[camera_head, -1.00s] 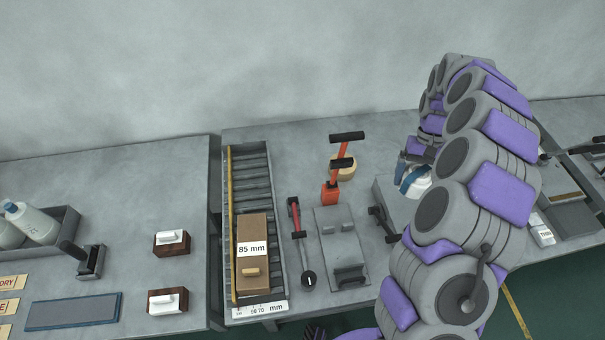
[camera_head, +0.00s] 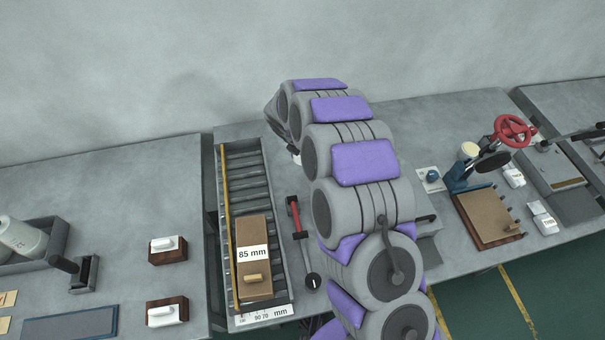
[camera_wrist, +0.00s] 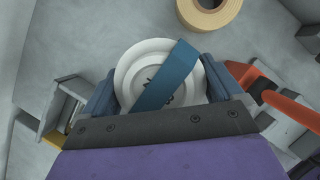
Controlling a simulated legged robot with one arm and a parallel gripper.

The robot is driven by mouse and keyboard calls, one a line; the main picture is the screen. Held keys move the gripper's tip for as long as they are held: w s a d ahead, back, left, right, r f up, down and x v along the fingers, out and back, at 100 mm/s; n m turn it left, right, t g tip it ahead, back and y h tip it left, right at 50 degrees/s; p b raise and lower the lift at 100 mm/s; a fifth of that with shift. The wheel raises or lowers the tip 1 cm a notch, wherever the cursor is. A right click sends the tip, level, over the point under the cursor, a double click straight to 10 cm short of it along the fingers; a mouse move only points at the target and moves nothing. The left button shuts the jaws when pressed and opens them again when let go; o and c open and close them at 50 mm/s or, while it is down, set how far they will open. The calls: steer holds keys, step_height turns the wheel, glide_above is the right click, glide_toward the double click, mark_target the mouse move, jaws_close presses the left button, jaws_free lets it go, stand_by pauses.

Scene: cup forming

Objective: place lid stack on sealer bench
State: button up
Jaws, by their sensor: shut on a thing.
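In the wrist view the lid stack (camera_wrist: 136,72) is a round white pile with a wide blue band across its top and dark print. The two blue-grey fingers of my gripper (camera_wrist: 160,84) press on it from either side, so it is shut on the stack. The stack is above a grey bench top (camera_wrist: 105,35). In the head view my arm hides my gripper; only a small white patch shows beside the arm. The middle bench (camera_head: 440,268) lies under my arm. I cannot tell which part is the sealer bench.
In the wrist view a tan tape roll (camera_wrist: 208,8) lies beyond the stack, and an orange handle (camera_wrist: 285,105) stands close to the right finger. A roller tray with an 85 mm box (camera_head: 254,270) is left of my arm; a red-wheeled press (camera_head: 511,132) is to the right.

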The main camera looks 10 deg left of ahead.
mark_target(299, 157)
steer(key=shift+f, duration=0.25)
step_height(299, 157, down, 9)
steer(key=b, duration=0.2)
steer(key=shift+a+f+b, duration=0.1)
steer(key=shift+a+b, duration=0.05)
steer(key=shift+b, duration=0.15)
steer(key=shift+f, duration=0.25)
steer(key=shift+d+r, duration=0.15)
steer(key=shift+d, duration=0.4)
steer(key=o, duration=0.8)
steer(key=shift+a, duration=0.2)
steer(key=shift+a+f, duration=0.2)
steer(key=shift+a, duration=0.05)
steer(key=p+v, duration=0.1)
steer(key=v, duration=0.3)
steer(key=p+v, duration=0.1)
steer(key=v, duration=0.3)
steer(key=p+v, duration=0.1)
steer(key=v, duration=0.3)
steer(key=shift+d+r, duration=0.15)
steer(key=shift+d, duration=0.15)
